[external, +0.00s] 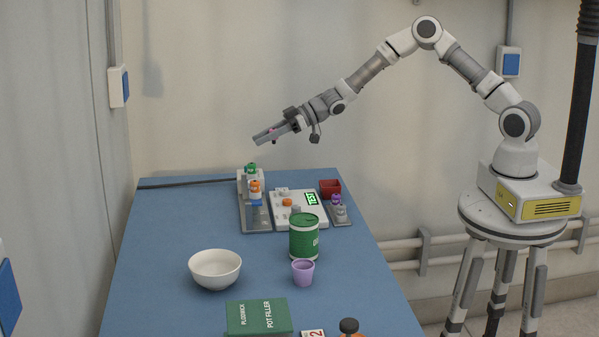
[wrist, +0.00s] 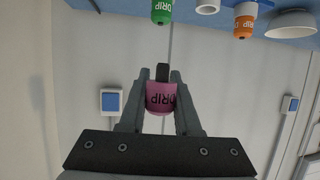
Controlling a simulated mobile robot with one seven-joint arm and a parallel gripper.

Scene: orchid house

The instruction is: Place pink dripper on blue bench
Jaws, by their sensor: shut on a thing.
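My gripper (external: 262,137) is raised above the far end of the blue bench (external: 155,260), clear of its surface. In the wrist view my gripper (wrist: 161,95) is shut on the pink dripper (wrist: 160,98), which has dark lettering on its side. In the external view only small bits of the pink dripper (external: 273,130) show between the fingers. The blue bench also shows along the top edge of the wrist view (wrist: 105,6).
A grey rack (external: 256,218) with green and orange drippers stands at the far end, beside a white device (external: 308,222) and a red box (external: 331,187). A green tin (external: 304,240), purple cup (external: 302,273) and white bowl (external: 215,268) stand nearer. The bench's left side is clear.

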